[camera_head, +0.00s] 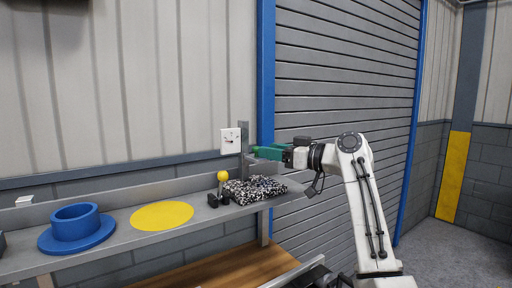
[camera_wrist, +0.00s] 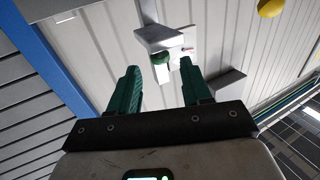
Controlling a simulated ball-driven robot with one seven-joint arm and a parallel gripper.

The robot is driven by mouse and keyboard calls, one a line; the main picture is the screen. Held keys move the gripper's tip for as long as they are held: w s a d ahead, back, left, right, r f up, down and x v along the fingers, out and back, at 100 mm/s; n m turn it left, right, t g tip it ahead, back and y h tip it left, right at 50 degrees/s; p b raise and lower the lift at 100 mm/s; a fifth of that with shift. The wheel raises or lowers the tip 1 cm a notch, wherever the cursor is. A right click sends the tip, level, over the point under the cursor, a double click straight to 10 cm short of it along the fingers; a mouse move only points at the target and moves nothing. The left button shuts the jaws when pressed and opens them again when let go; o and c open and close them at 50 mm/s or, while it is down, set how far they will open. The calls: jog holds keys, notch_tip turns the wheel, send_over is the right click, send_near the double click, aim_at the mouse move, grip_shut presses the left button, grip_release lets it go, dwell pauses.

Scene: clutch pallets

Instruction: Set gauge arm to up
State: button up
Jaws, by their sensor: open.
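My gripper (camera_head: 256,151) has green fingers and reaches left to a grey upright post (camera_head: 243,133) at the shelf's right end. A white plate (camera_head: 231,141) with a small dark mark shows beside the post. In the wrist view my gripper (camera_wrist: 159,65) is open, with no object gripped. Beyond the gap between its fingers are a grey bracket (camera_wrist: 158,38), a white part and a small dark green piece (camera_wrist: 161,58). I cannot tell which part is the gauge arm, its setting, or whether the fingers touch anything.
A yellow ball (camera_head: 223,176) on a short stem stands near a speckled black-and-white lump (camera_head: 254,189). A blue flanged ring (camera_head: 76,227) and a yellow disc (camera_head: 162,216) lie on the grey shelf. A slatted shutter (camera_head: 345,75) stands behind my arm.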

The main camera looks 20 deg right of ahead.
aim_at(256, 154)
jog(key=shift+p+x, duration=0.55)
jog(key=shift+x, duration=2.2)
grip_shut()
